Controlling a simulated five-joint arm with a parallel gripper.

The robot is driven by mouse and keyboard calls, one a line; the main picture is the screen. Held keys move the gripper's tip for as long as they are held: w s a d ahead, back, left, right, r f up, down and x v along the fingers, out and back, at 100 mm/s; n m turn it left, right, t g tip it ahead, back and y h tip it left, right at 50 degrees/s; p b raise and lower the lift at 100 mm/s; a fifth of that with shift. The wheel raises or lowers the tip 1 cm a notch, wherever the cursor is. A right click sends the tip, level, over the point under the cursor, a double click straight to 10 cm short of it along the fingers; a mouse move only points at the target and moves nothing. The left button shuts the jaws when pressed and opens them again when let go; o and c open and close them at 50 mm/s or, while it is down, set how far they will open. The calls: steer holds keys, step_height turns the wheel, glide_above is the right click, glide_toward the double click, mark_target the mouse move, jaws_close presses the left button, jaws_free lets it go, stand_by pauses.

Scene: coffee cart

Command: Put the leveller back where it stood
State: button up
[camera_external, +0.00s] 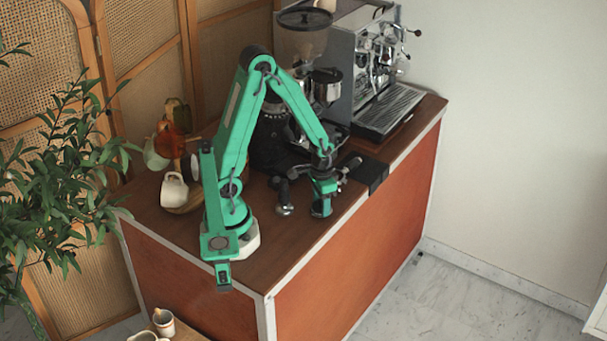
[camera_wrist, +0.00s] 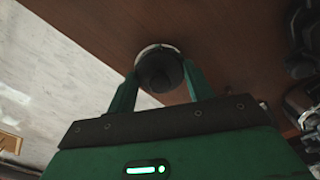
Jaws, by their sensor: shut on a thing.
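The leveller (camera_wrist: 158,68), a dark round piece with a silver rim, is between the two fingertips of my gripper (camera_wrist: 160,84) in the wrist view. The fingers are shut on its sides. In the external view my gripper (camera_external: 322,202) points down close over the front part of the brown counter, and it hides most of the leveller. I cannot tell whether the leveller touches the counter top or is slightly above it.
A dark-handled tool with a silver base (camera_external: 285,208) stands just left of my gripper. A black mat (camera_external: 372,172) lies at the counter's front edge to the right. The grinder (camera_external: 303,45) and espresso machine (camera_external: 375,70) stand behind. A white cup (camera_external: 174,190) is at left.

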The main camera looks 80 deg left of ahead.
steer(key=shift+f, duration=0.1)
steer(key=o, duration=1.1)
step_height(320, 180, up, 12)
stand_by(0.6)
steer(key=shift+r, duration=0.2)
stand_by(0.3)
steer(key=s+d+r+m+t, duration=0.1)
steer(key=s+d+r+t, duration=0.1)
steer(key=r, duration=0.3)
steer(key=s+d+r+m+t, duration=0.1)
steer(key=s+d+r+t, duration=0.2)
steer(key=d+r, duration=0.2)
steer(key=shift+s+r+t, duration=0.15)
steer(key=shift+r+t, duration=0.15)
steer(key=shift+r, duration=0.1)
